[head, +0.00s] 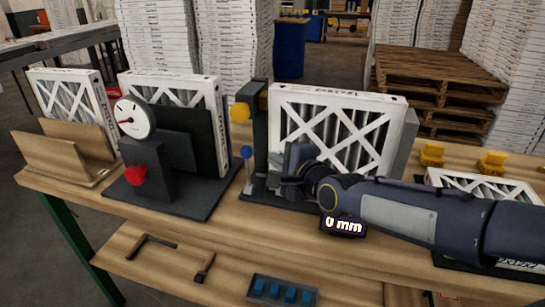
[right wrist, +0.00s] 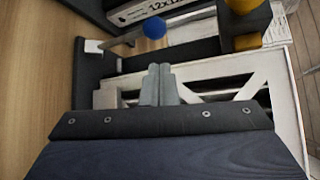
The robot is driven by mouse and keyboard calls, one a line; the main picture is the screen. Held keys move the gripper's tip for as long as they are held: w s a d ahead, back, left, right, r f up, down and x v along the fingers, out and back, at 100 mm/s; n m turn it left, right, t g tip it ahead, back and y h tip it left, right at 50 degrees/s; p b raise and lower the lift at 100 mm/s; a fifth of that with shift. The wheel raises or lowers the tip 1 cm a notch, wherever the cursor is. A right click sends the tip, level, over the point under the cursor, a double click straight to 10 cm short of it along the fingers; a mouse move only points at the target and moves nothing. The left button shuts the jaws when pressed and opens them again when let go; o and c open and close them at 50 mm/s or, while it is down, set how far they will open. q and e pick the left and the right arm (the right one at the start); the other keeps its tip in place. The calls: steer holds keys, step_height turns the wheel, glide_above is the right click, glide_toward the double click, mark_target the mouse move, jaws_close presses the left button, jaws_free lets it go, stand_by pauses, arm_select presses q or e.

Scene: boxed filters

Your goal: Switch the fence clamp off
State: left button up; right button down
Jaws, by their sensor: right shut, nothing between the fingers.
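The fixture (head: 258,183) in the middle of the bench holds a white-framed boxed filter (head: 340,125) upright. At its left side stands a thin lever with a blue ball (head: 246,152), and a yellow knob (head: 240,112) sits higher on its dark post. No label shows which is the clamp's switch. My right gripper (head: 287,180) is in front of the filter's lower left, right of the blue ball. In the right wrist view its fingers (right wrist: 160,85) are shut and empty, with the blue ball (right wrist: 154,28) beyond them, apart. My left gripper is out of view.
To the left stand a dial gauge (head: 134,117) with a red knob (head: 138,175) and more filters. A "0 mm" display (head: 343,226) is below my right arm. Yellow pieces (head: 432,154) lie at right. A lower shelf holds a blue-filled tray (head: 282,291).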

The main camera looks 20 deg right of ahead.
mark_target(248, 169)
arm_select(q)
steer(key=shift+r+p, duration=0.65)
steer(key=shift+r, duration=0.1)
arm_select(e)
steer(key=x, duration=0.8)
steer(key=shift+w+f, duration=0.1)
